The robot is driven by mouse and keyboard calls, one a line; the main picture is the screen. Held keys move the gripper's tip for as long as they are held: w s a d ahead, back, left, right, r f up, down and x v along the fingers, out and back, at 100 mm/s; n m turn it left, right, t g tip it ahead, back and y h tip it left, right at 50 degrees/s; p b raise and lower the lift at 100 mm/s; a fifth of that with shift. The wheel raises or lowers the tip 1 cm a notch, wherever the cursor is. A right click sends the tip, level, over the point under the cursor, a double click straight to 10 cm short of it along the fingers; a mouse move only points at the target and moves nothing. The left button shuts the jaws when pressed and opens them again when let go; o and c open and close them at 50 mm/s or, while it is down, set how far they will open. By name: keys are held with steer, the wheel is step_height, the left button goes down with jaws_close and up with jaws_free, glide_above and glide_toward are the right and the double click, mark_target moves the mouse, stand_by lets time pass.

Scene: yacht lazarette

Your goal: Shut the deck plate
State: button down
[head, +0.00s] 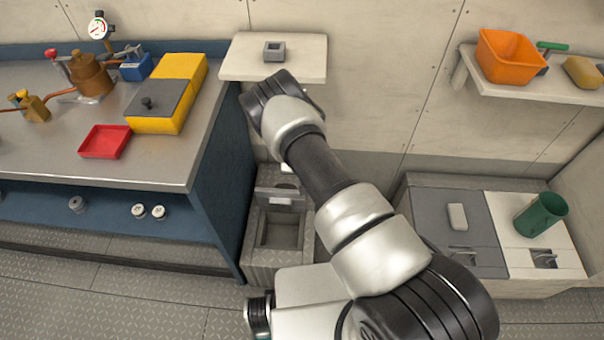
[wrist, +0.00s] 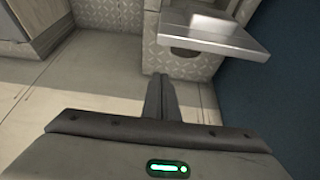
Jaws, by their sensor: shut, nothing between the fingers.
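A diamond-tread box (head: 262,265) stands on the floor between the bench and my arm, with a rectangular recess open in its top. A grey metal plate (head: 284,198) stands out at the recess's far side and looks like the deck plate, raised open. In the wrist view a flat grey plate (wrist: 212,36) with a pale block on it juts out at upper right, beside a tread-patterned wall with a dark round hole. My gripper (wrist: 161,80) is shut and empty, apart from that plate and to its lower left in the picture. The head view does not show my fingers.
A blue-sided bench (head: 215,170) with tools and a red tray (head: 105,141) borders the box on the left. A small wall shelf (head: 240,62) is above. A grey-and-white locker (head: 490,225) with a green cup (head: 540,214) stands right.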

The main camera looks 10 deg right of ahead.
steer(key=shift+s+a+f, duration=0.1)
steer(key=shift+s+f, duration=0.55)
steer(key=shift+f, duration=0.25)
steer(key=shift+s+a+f, duration=0.1)
steer(key=shift+s+f, duration=0.5)
steer(key=shift+f, duration=0.25)
steer(key=shift+s, duration=0.1)
steer(key=shift+s+a+f, duration=0.1)
steer(key=shift+s+a, duration=0.05)
steer(key=shift+s, duration=0.3)
steer(key=s+a+f+b, duration=0.1)
steer(key=s+f+b, duration=0.2)
steer(key=s+f, duration=0.1)
steer(key=s+a+f+b, duration=0.1)
steer(key=s+f+b, duration=0.2)
steer(key=s, duration=0.3)
steer(key=s+a+f+b, duration=0.1)
steer(key=s+f+b, duration=0.3)
steer(key=s+f, duration=0.1)
steer(key=shift+s+f, duration=0.3)
steer(key=shift+s, duration=0.25)
steer(key=shift+s+a+f+b, duration=0.1)
steer(key=shift+s+f+b, duration=0.1)
steer(key=shift+f+b, duration=0.25)
steer(key=shift+s+a+f+b, duration=0.1)
steer(key=shift+s+f+b, duration=0.15)
steer(key=shift+f, duration=0.35)
